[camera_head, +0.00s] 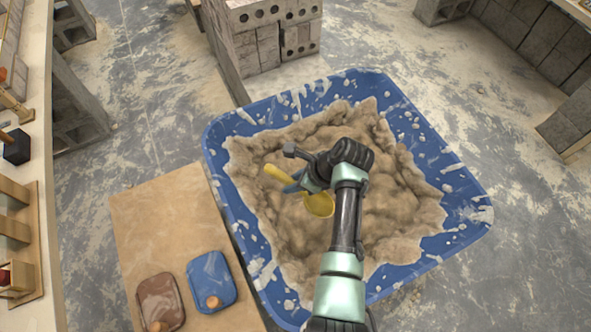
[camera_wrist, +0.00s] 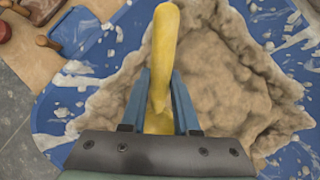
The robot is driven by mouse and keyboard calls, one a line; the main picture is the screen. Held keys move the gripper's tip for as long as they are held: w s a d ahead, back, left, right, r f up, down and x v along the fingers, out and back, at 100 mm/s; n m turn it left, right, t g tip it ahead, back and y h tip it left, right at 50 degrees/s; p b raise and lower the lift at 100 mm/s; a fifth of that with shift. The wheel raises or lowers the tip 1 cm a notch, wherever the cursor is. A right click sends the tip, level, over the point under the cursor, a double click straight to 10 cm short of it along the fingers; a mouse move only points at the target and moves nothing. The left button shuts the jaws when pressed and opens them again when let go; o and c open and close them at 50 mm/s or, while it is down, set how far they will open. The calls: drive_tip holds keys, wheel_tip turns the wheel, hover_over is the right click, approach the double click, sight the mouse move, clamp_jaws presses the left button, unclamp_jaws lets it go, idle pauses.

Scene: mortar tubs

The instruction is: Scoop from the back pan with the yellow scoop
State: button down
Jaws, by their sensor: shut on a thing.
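The yellow scoop (camera_head: 319,205) is in my gripper (camera_head: 297,185), over the mortar in the large blue tub. In the head view its handle end points up and left and its bowl is at the lower right. In the wrist view the yellow handle (camera_wrist: 163,55) stands between my two blue fingers (camera_wrist: 159,100), which are shut on it. The blue tub (camera_head: 470,207) holds a rough heap of tan mortar (camera_head: 390,195). I cannot tell whether the scoop's bowl touches the mortar or holds any. Only one large tub is visible.
A tan board (camera_head: 150,215) lies left of the tub with a brown float (camera_head: 160,300) and a blue float (camera_head: 210,281) on it. Stacked blocks (camera_head: 265,40) stand behind the tub. A shelf edge (camera_head: 40,200) runs along the left. Floor right of the tub is clear.

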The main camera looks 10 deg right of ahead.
drive_tip(key=shift+w+d+r+m+t, duration=0.1)
drive_tip(key=shift+d+r+m+t, duration=0.15)
drive_tip(key=shift+m+t, duration=0.45)
drive_tip(key=shift+f+m, duration=0.2)
drive_tip(key=shift+m, duration=0.1)
wheel_tip(320, 180, down, 19)
drive_tip(key=s+d+g+h+b, duration=0.1)
drive_tip(key=d+b, duration=0.1)
drive_tip(key=b, duration=1.9)
drive_tip(key=shift+s+d, duration=2.45)
drive_tip(key=shift+d, duration=0.15)
wheel_tip(320, 180, up, 14)
drive_tip(key=g+h+p, duration=0.2)
drive_tip(key=p, duration=0.6)
drive_tip(key=g+h+p, duration=0.2)
drive_tip(key=p, duration=0.7)
drive_tip(key=shift+w+a+f+h, duration=0.1)
drive_tip(key=shift+w+f+h, duration=0.05)
drive_tip(key=shift+h, duration=0.25)
